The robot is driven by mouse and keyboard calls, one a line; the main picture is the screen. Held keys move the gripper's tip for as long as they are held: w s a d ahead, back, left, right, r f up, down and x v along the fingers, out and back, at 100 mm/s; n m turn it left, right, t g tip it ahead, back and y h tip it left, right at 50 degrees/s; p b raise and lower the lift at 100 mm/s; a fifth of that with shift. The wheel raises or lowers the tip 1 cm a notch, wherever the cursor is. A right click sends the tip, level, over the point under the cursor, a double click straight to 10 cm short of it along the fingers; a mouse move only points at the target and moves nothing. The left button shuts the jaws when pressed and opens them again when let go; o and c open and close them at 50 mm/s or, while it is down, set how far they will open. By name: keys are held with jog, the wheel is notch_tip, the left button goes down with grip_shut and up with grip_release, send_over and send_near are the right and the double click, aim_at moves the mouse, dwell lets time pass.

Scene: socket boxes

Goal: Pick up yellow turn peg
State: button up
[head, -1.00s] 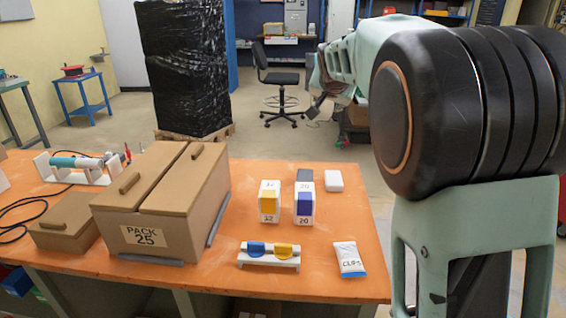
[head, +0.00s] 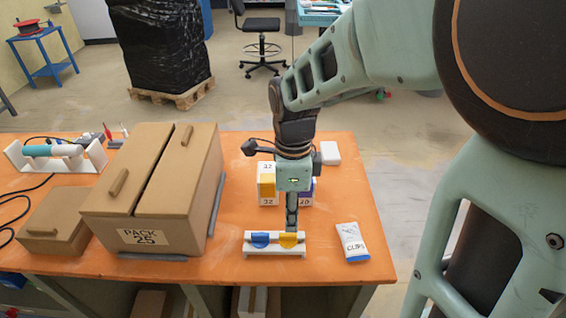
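The yellow turn peg (head: 288,241) rests on the right half of a small white rack (head: 274,252) near the front of the orange table. A blue peg (head: 260,240) sits beside it on the left half. My gripper (head: 294,228) points straight down, with its fingers just above or at the yellow peg. The fingers look narrow from here, and I cannot tell whether they are apart or touch the peg.
A yellow-and-white box (head: 266,185) and a partly hidden blue-and-white box (head: 307,192) stand behind my gripper. A white block (head: 329,153) lies further back. A "CLIPS" packet (head: 352,243) lies right of the rack. A large "PACK 25" carton (head: 150,215) stands left.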

aim_at(288, 234)
jog(key=f, duration=0.7)
jog(key=shift+w+a+f, duration=0.15)
jog(key=shift+a+f, duration=0.15)
grip_shut()
